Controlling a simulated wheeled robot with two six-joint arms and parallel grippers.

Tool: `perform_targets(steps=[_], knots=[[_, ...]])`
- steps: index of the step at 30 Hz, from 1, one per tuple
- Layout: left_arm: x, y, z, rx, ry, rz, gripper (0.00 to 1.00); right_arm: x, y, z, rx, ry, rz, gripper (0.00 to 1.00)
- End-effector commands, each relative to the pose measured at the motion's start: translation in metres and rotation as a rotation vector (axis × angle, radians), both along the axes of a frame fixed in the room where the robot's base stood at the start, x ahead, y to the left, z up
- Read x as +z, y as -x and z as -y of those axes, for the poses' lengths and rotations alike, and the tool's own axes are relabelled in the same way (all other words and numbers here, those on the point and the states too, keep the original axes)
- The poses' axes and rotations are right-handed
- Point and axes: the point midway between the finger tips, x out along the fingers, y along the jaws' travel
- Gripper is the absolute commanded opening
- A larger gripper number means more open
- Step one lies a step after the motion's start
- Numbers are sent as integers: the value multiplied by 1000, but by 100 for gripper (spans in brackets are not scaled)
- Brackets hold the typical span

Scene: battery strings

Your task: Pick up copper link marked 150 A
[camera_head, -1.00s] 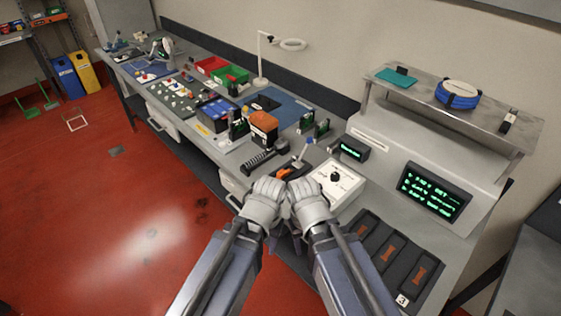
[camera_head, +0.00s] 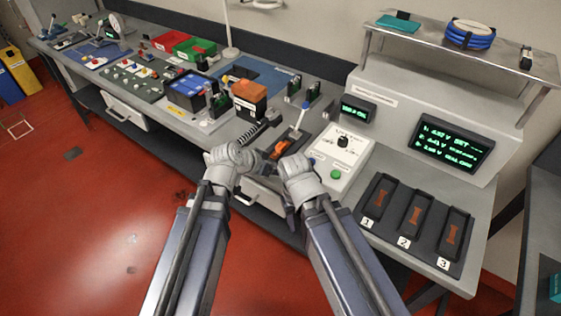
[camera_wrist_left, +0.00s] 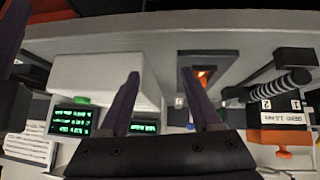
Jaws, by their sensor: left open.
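Three copper links lie in the dark slots of a black holder (camera_head: 433,232) on the right part of the bench in the head view. They are link 1 (camera_head: 379,197), link 2 (camera_head: 415,215) and link 3 (camera_head: 451,233). No 150 A marking is readable on any of them. My left gripper (camera_wrist_left: 163,100) is open and empty in the left wrist view, above the bench. In the head view, my left wrist (camera_head: 232,160) and right wrist (camera_head: 298,178) are left of the holder and apart from it. My right gripper's fingers are not clear.
A white dial box (camera_head: 338,160) with a green button stands between my right wrist and the holder. A lit display (camera_head: 440,142) and a metal shelf (camera_head: 455,58) rise behind. A lever with an orange part (camera_head: 284,148) and an orange-topped battery block (camera_head: 249,97) stand further left.

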Motion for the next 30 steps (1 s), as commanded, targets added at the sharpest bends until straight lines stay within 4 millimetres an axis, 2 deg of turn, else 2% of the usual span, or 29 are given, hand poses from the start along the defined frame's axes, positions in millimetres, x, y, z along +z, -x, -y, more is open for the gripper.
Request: perform_targets(steps=[1,6,9,14,22,30], knots=[[-10,-16,-6,10,33,69,65,-21,0,0,0,0,0,50],[1,-53,-23,48,98,262,65,-42,0,0,0,0,0,50],[7,-63,-30,66,111,321,65,-47,0,0,0,0,0,50],[12,-67,-33,74,115,348,65,-47,0,0,0,0,0,50],[-1,-84,-21,73,114,346,65,-59,0,0,0,0,0,50],[-4,-90,-15,71,114,345,65,-62,0,0,0,0,0,50]])
